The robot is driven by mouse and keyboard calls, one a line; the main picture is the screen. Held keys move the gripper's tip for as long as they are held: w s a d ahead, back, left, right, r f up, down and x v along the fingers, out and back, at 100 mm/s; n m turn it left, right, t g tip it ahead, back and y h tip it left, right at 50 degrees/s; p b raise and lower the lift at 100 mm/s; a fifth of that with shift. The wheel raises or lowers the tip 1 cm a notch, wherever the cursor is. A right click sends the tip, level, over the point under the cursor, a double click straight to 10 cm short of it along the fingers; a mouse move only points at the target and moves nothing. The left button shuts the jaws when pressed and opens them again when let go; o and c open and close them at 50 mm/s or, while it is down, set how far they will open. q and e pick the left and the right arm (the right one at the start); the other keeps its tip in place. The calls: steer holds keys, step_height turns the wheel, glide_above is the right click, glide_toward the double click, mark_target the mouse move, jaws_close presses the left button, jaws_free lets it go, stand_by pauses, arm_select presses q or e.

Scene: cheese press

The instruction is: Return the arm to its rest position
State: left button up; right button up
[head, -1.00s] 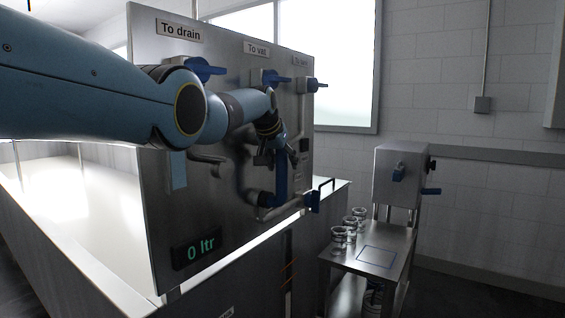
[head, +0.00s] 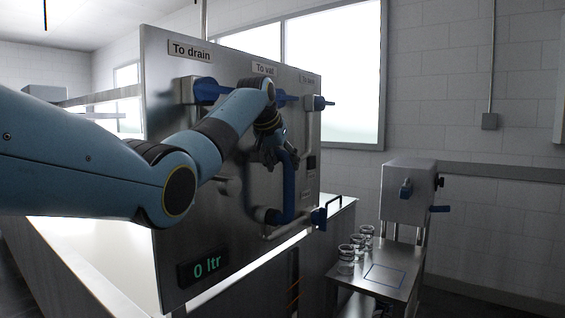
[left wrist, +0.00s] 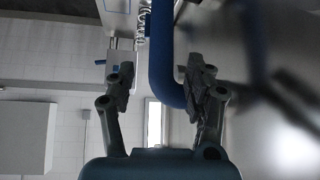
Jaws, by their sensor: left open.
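My left arm comes in from the left in the head view and bends up across the steel panel (head: 215,235). My left gripper (head: 268,156) is open, in front of the panel beside the upper end of a curved blue pipe (head: 290,190). In the left wrist view the two fingers of the gripper (left wrist: 157,85) stand apart. The blue pipe (left wrist: 163,55) shows between them in that picture. Whether it lies between the fingers or beyond them I cannot tell. No object is visibly held. My right gripper does not show.
The panel carries blue valve handles, including one under the "To drain" sign (head: 190,50), partly behind my arm. A steel stand (head: 408,262) with glass jars (head: 346,258) and a press box (head: 409,192) stands at right.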

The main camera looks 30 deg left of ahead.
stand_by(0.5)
arm_select(q)
steer(key=s+d+f+g+b, duration=0.15)
steer(key=s+f, duration=0.45)
steer(key=f, duration=0.9)
steer(key=s+d+f+g+b, duration=0.1)
steer(key=s+f+g+b, duration=0.2)
steer(key=s+f, duration=0.85)
steer(key=s+d+f+g+b, duration=0.1)
steer(key=s+f+g+b, duration=0.15)
steer(key=f, duration=1.75)
steer(key=s+d+f+g+b, duration=0.15)
steer(key=s+f+b, duration=0.25)
steer(key=s+f, duration=1.55)
steer(key=s+d+f+b, duration=0.1)
steer(key=s+f+b, duration=0.1)
steer(key=s+f, duration=0.4)
steer(key=s+d+f+m+t+b, duration=0.1)
steer(key=s+f, duration=0.6)
steer(key=s, duration=0.8)
steer(key=s+d+f+b, duration=0.2)
steer(key=s+f, duration=0.5)
steer(key=s, duration=0.4)
steer(key=shift+s+d+f+m+b, duration=0.2)
steer(key=shift+s+d+m+b, duration=0.15)
steer(key=shift+b, duration=0.2)
steer(key=shift+w, duration=0.1)
